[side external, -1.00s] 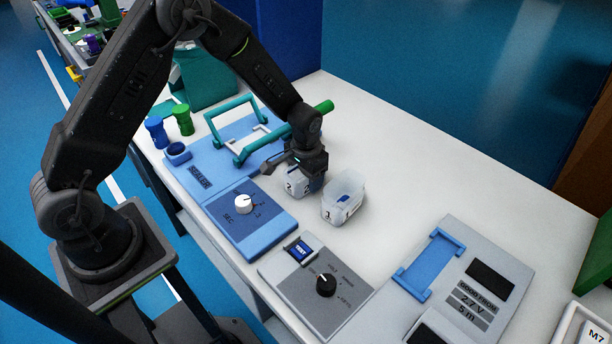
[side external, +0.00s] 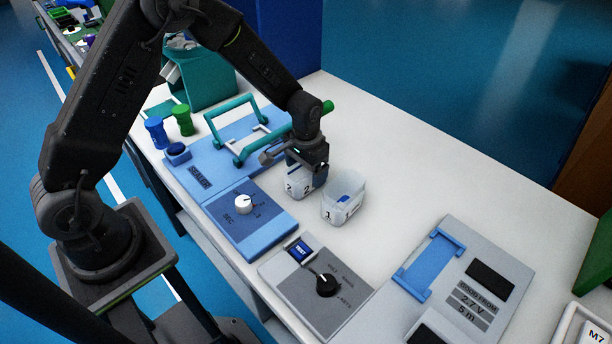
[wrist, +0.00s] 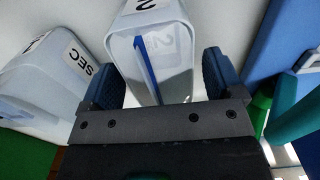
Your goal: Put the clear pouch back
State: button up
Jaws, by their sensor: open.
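My gripper (side external: 308,166) is open above the small translucent bin marked 2 (side external: 298,188). In the wrist view its two blue fingers (wrist: 163,80) are apart, with the bin marked 2 (wrist: 178,20) showing between and beyond them. A clear pouch with a blue strip (wrist: 146,66) stands inside that bin, between the fingers and not gripped. In the side view the gripper hides most of this bin's opening. The bin marked 1 (side external: 335,212) stands beside it, with a blue-edged item inside. It also shows at the left of the wrist view (wrist: 35,85).
A blue sealer (side external: 215,165) with a teal handle frame stands left of the bins. A grey tester with a black knob (side external: 318,290) and a grey fixture with a blue cradle (side external: 430,262) are in front. White table is clear behind and right of the bins.

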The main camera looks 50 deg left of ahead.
notch_tip(320, 180, up, 9)
jog(key=shift+f, duration=0.1)
jog(key=shift+s+r, duration=0.1)
jog(key=shift+r, duration=0.5)
jog(key=s+r+t, duration=0.2)
jog(key=s+r, duration=0.6)
jog(key=s, duration=0.3)
jog(key=s+r+t, duration=0.3)
jog(key=s+r, duration=0.5)
jog(key=s, duration=0.4)
jog(key=shift+a+r+t, duration=0.2)
jog(key=shift+a+t, duration=0.05)
jog(key=shift+t, duration=0.05)
